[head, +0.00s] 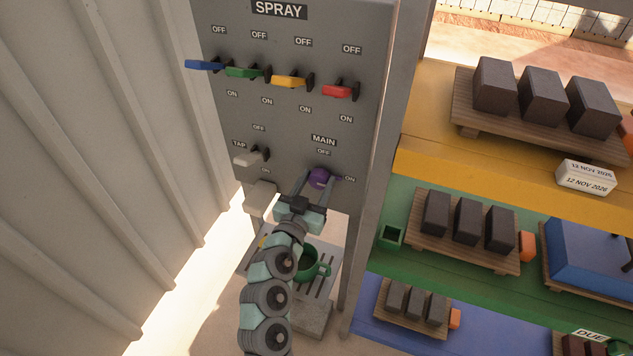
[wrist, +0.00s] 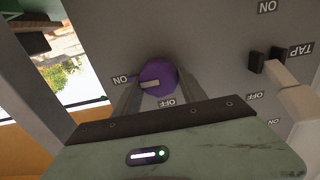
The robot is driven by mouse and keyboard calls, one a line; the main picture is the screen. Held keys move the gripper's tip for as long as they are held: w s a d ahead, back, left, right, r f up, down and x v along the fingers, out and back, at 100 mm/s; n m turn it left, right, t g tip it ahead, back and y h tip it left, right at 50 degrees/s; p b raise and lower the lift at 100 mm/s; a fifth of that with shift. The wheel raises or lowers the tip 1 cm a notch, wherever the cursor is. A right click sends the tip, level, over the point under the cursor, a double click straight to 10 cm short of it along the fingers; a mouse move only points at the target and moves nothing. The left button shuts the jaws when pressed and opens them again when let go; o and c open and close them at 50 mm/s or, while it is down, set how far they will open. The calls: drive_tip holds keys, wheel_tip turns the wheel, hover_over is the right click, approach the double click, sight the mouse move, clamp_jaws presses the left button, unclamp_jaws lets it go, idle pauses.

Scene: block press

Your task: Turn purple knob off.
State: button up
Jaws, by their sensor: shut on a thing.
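The purple knob (head: 319,177) sits on the grey panel below the MAIN label, with OFF printed above it and ON to its right in the head view. It also shows in the wrist view (wrist: 160,74), where the picture is upside down. Its pale pointer (wrist: 150,84) points toward the ON label (wrist: 121,80). My gripper (head: 320,183) is shut on the knob, with one finger on each side of it.
Blue (head: 203,65), green (head: 243,72), yellow (head: 289,82) and red (head: 337,91) levers line the panel under SPRAY. A white TAP lever (head: 248,159) is left of the knob. A green mug (head: 307,263) stands below. Shelves with dark blocks (head: 543,96) are at right.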

drive_tip(key=c, duration=0.4)
drive_tip(key=shift+n, duration=0.3)
drive_tip(key=n, duration=0.2)
drive_tip(key=shift+a+r+n, duration=0.1)
drive_tip(key=shift+a+n, duration=0.05)
drive_tip(key=shift+n, duration=0.25)
drive_tip(key=n+p, duration=0.1)
drive_tip(key=n, duration=0.3)
drive_tip(key=shift+a+n, duration=0.1)
drive_tip(key=shift+n, duration=0.2)
drive_tip(key=n+p, duration=0.2)
drive_tip(key=n, duration=0.3)
drive_tip(key=shift+p, duration=0.4)
drive_tip(key=shift+w+f+n+p, duration=0.15)
drive_tip(key=shift+n+p, duration=0.35)
drive_tip(key=shift+n, duration=0.7)
drive_tip(key=shift+s+f+n+p, duration=0.1)
drive_tip(key=shift+n+p, duration=0.4)
drive_tip(key=shift+n, duration=0.7)
